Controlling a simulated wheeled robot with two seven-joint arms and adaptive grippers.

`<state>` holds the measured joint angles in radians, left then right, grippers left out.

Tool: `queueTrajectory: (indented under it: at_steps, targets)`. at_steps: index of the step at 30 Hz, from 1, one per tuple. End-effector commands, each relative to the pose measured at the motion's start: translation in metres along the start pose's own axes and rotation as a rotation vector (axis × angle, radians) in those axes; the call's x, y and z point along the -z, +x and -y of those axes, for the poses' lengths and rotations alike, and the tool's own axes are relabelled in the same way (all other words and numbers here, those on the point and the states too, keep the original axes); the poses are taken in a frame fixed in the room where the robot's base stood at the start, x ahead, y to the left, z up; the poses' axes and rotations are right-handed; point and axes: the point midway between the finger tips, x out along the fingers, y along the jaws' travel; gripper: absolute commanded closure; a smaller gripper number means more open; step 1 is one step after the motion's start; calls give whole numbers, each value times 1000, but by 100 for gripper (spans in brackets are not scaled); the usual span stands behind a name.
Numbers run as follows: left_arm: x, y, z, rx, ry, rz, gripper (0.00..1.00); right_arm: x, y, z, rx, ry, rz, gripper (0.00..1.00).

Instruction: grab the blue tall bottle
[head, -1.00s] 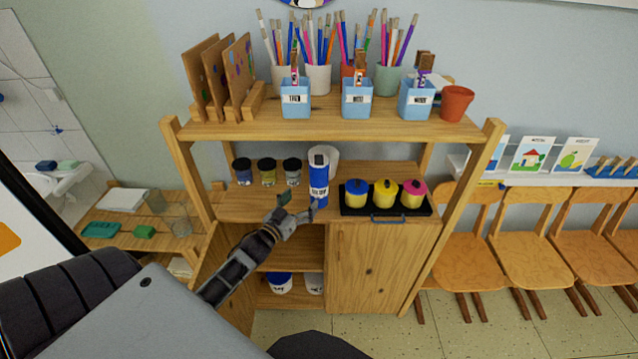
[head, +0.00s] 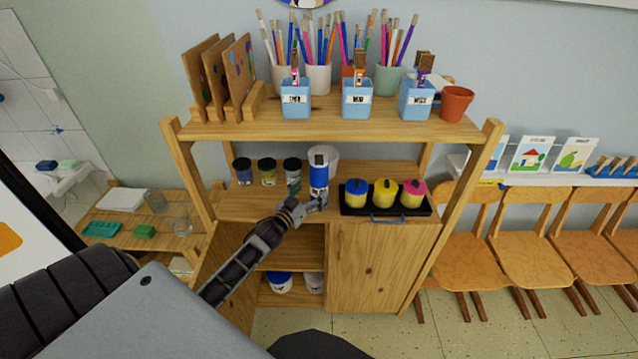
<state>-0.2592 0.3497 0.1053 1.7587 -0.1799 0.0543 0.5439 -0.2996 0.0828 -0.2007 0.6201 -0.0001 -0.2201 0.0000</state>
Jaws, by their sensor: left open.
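My left gripper (head: 308,200) is at the bottle's lower part, reaching in from the front left. Its fingers are open; one shows at the bottle's left side and one low in front near its base. The gripper hides the lower part of the bottle, and I cannot tell whether the fingers touch it. My right gripper is not in the view.
Several small dark-lidded jars (head: 268,171) stand left of the bottle. A black tray (head: 425,209) with yellow pots sits close on its right. The upper shelf (head: 330,128) holds brush cups and blue boxes above.

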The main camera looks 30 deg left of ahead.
Motion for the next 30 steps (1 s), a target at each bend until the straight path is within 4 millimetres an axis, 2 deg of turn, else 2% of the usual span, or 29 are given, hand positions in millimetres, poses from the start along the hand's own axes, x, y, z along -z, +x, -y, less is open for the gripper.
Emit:
queueTrajectory:
  at_steps: [11, 30]
  targets:
    - [1, 4, 0, 0, 0, -1, 16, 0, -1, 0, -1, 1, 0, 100]
    - [3, 47, -4, 1, -1, -1, 16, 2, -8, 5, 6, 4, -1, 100]
